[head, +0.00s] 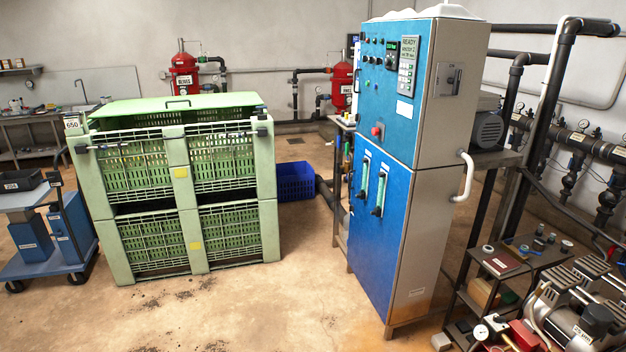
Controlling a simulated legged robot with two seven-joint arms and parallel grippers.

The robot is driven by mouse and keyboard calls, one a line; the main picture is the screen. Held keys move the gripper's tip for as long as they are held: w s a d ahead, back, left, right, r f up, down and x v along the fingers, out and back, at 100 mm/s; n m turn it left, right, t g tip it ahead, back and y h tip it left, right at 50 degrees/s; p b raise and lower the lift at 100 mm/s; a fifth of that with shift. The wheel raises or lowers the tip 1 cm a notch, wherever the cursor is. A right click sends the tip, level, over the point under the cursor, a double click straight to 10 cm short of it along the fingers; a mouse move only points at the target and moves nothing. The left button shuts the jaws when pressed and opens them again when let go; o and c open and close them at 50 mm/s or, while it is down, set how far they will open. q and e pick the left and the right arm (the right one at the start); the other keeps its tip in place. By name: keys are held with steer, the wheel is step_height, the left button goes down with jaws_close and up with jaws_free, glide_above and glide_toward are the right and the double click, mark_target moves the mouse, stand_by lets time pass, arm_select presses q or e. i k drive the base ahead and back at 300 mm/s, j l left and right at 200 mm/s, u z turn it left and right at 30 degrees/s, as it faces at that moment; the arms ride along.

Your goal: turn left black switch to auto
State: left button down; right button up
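A tall blue control cabinet (388,150) stands right of centre in the head view, its blue front turned toward the left. Small dark knobs and lights sit in rows near the top of this front. Two dark knobs (372,60) sit in the lower of these rows; they may be the black switches. They are too small and too slanted to read their labels or which way they point. Neither of my grippers is in view.
A red button (377,131) is lower on the cabinet. A green slatted crate stack (187,190) stands to the left, with a blue crate (295,182) behind. A cart with tools (520,262) is at right. The concrete floor (270,310) in front is clear.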

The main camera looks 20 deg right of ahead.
mark_target(499, 320)
steer(key=i+z, duration=0.2)
steer(key=i, duration=0.3)
steer(key=i+z, duration=0.25)
steer(key=i, duration=0.3)
steer(key=i+j+z, duration=0.2)
steer(key=i, duration=0.3)
steer(key=i+j+z, duration=0.25)
steer(key=i, duration=0.25)
steer(key=i+l+z, duration=0.15)
steer(key=i+z, duration=0.15)
steer(key=z, duration=0.15)
steer(key=i+z, duration=0.7)
steer(key=z, duration=0.2)
steer(key=i+j+z, duration=0.2)
steer(key=z, duration=0.25)
steer(key=i+j, duration=0.05)
steer(key=i, duration=0.05)
